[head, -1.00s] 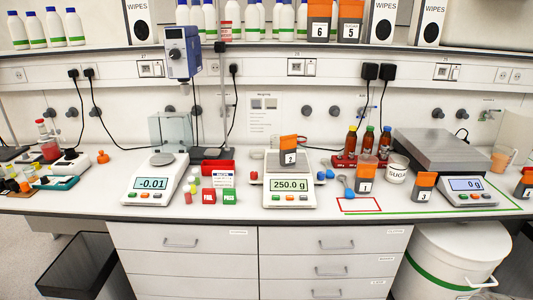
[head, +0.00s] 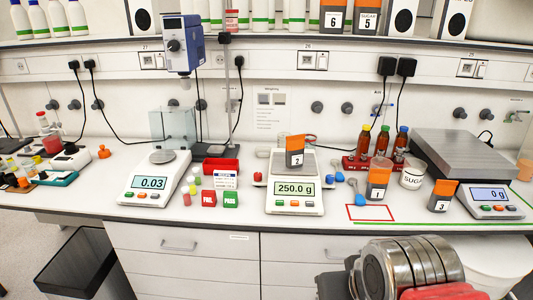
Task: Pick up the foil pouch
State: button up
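Several grey pouches with orange tops and number labels are in the head view; I cannot tell which one the task means. Pouch 2 (head: 295,151) stands on the pan of the middle scale (head: 295,193), which reads 250.0 g. Pouch 1 (head: 377,181) and pouch 3 (head: 442,196) stand on the bench to its right. Pouch 6 (head: 333,17) and pouch 5 (head: 367,18) stand on the upper shelf. A part of my arm, metal and red, shows at the bottom right. My gripper's fingers are not in view.
A red rack (head: 370,164) of brown bottles and a sugar jar (head: 412,176) stand close behind pouch 1. A red outline (head: 370,213) marks bare bench. The left scale (head: 155,182) and a large flat scale (head: 465,160) flank the middle. A bin (head: 80,265) stands below left.

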aim_at(295, 148)
jog(key=u, duration=0.55)
jog(key=i, duration=0.9)
jog(key=u, duration=0.35)
